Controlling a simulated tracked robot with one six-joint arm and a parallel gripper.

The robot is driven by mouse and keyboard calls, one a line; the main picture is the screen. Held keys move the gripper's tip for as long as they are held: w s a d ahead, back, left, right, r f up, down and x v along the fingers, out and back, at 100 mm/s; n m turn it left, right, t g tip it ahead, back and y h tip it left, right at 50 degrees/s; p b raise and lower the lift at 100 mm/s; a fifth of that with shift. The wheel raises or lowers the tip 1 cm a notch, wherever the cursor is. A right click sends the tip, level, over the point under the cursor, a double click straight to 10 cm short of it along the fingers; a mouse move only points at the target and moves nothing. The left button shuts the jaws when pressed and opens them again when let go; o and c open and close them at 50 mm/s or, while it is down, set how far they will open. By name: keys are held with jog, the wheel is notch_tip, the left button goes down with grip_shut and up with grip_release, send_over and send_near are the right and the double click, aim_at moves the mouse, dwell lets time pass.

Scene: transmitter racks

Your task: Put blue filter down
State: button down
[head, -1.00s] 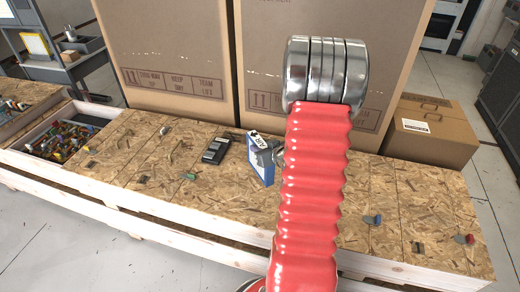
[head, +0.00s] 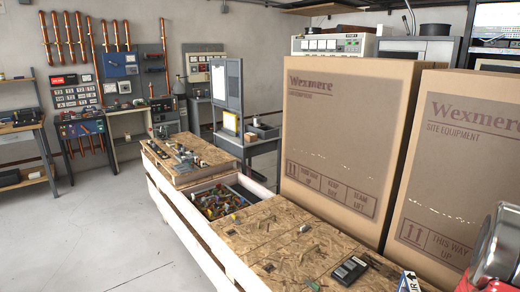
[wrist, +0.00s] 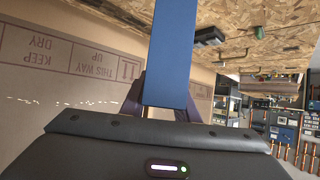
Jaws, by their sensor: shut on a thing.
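The blue filter is a flat blue slab (wrist: 172,55) standing out from my gripper (wrist: 167,108) in the wrist view. The dark fingers are shut on it, one at each side. In the head view only a corner of the blue and white filter (head: 409,282) shows at the bottom edge, right of centre. The fingers are hidden in the head view. The wrist picture is upside down, with the chipboard crate top (wrist: 255,12) along its upper edge. I cannot tell how far the filter is from that surface.
Two tall cardboard boxes (head: 345,130) (head: 450,170) stand behind the crates. A dark handheld device (head: 349,270) lies on the chipboard top (head: 285,232). An open bin of small coloured parts (head: 215,200) is farther left. Open floor (head: 90,220) lies left of the crates.

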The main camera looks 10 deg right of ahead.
jog(key=w+a+r+n+y, duration=0.1)
jog(key=w+a+r, duration=0.2)
jog(key=w+a, duration=0.45)
jog(key=w+a+r, duration=0.3)
jog(key=w+a, duration=0.1)
jog(key=a, duration=0.7)
jog(key=w+a+r+n+y, duration=0.2)
jog(key=a, duration=0.9)
jog(key=w+a+r+n+t+y, duration=0.1)
jog(key=w+a+r+n+y, duration=0.1)
jog(key=a, duration=1)
jog(key=shift+w+a+r, duration=0.3)
jog(key=shift+r, duration=0.5)
jog(key=s+f, duration=0.5)
jog(key=f, duration=0.1)
jog(key=shift+f, duration=0.15)
